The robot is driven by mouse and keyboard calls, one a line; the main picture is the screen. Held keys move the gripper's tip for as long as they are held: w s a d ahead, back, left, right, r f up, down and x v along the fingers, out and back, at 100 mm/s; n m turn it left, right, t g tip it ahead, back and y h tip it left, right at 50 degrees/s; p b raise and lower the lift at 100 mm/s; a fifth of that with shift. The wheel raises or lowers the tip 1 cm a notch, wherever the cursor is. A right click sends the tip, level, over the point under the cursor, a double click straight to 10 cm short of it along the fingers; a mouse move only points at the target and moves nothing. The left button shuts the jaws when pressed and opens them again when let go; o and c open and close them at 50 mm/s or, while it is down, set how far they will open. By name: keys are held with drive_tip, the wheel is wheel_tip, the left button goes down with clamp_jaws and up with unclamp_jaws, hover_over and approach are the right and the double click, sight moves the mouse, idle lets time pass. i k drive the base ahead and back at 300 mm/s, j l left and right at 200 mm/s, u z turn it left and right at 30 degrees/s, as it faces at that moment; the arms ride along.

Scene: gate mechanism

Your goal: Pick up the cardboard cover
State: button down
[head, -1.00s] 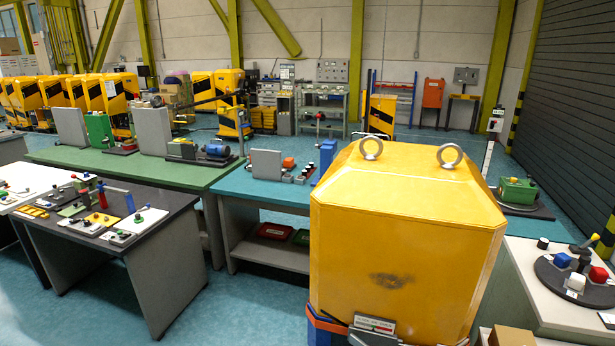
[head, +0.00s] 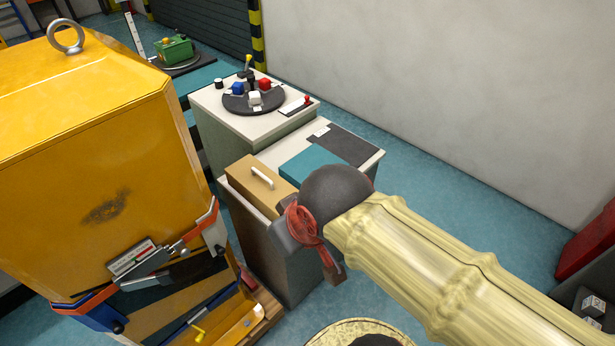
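The cardboard cover (head: 250,190) is a tan box-like lid with a white handle (head: 262,177) on top. It sits at the left front part of a pale cabinet top, beside the yellow machine. My arm, in a pale beige sleeve with a dark rounded joint and a red cable, reaches in from the lower right. Its dark joint overlaps the right side of the cover in the picture. I cannot tell whether they touch.
The large yellow housing (head: 90,170) stands close on the left, with orange and dark parts low on it. A teal pad (head: 312,168) and a dark mat (head: 345,146) lie on the cabinet. A round dark base with coloured blocks (head: 255,97) stands behind.

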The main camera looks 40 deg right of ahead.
sight(263, 187)
drive_tip(key=z, duration=0.45)
drive_tip(key=i+j+z, duration=0.25)
drive_tip(key=z, duration=0.25)
drive_tip(key=i+j+z, duration=0.1)
drive_tip(key=j+z, duration=0.4)
